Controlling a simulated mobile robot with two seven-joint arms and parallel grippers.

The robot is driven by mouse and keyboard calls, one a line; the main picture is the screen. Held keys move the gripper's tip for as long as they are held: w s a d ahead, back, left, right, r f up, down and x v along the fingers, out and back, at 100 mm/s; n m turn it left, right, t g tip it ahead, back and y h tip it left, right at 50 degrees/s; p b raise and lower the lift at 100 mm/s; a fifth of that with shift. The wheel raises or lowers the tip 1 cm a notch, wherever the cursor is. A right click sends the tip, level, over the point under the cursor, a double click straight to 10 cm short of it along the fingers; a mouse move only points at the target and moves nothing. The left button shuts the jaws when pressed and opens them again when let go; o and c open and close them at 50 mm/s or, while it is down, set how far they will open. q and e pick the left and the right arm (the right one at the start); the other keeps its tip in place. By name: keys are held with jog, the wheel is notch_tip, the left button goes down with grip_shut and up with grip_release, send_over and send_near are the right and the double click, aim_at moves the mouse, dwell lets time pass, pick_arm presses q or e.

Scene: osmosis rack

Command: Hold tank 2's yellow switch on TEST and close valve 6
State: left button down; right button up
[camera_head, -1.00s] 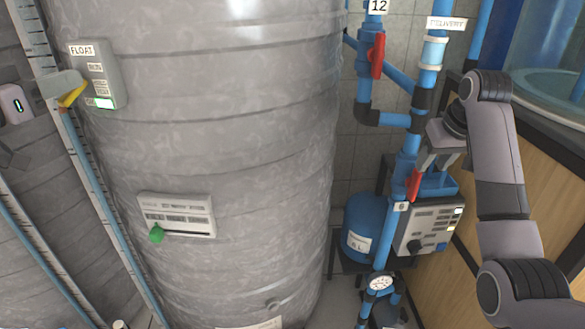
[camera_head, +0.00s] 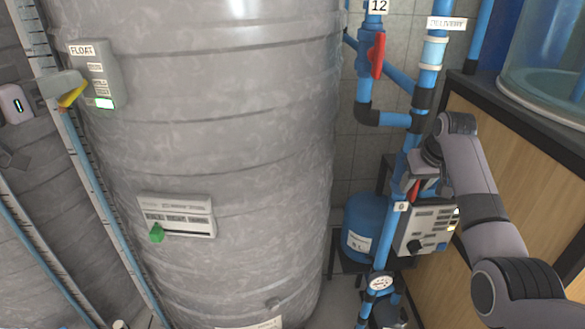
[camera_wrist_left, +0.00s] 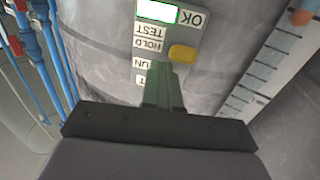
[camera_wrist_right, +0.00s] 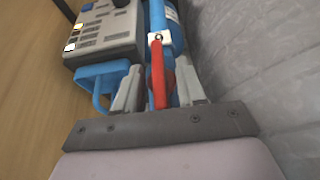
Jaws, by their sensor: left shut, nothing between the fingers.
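The yellow switch (camera_head: 72,95) is on the grey FLOAT box (camera_head: 97,62) on the tank at the left. In the left wrist view the yellow switch (camera_wrist_left: 182,53) sits near the HOLD and TEST labels. My left gripper (camera_head: 66,84) is shut and empty, its fingertips (camera_wrist_left: 163,68) right beside the switch; contact is unclear. Valve 6 has a red lever (camera_head: 415,188) above its number tag, on the blue pipe. My right gripper (camera_wrist_right: 158,82) is open, with one finger on each side of the red lever (camera_wrist_right: 157,65) and gaps showing. The lever lies roughly along the pipe.
A grey control unit (camera_head: 430,225) and a blue vessel (camera_head: 365,228) stand by valve 6. A red-levered valve (camera_head: 377,55) tagged 12 is above. A box with a green knob (camera_head: 157,233) is on the tank. A wooden cabinet (camera_head: 510,150) borders the right arm.

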jog(key=shift+f, duration=0.15)
grip_shut()
jog(key=shift+y, duration=0.3)
jog(key=y, duration=0.1)
jog(key=m+y, duration=0.1)
jog(key=y, duration=0.1)
jog(key=shift+d+y, duration=0.2)
jog(key=shift+y, duration=0.1)
jog(key=shift+d+f+m+y, duration=0.15)
jog(key=shift+m+y, duration=0.25)
jog(key=shift+y, duration=1.8)
grip_release()
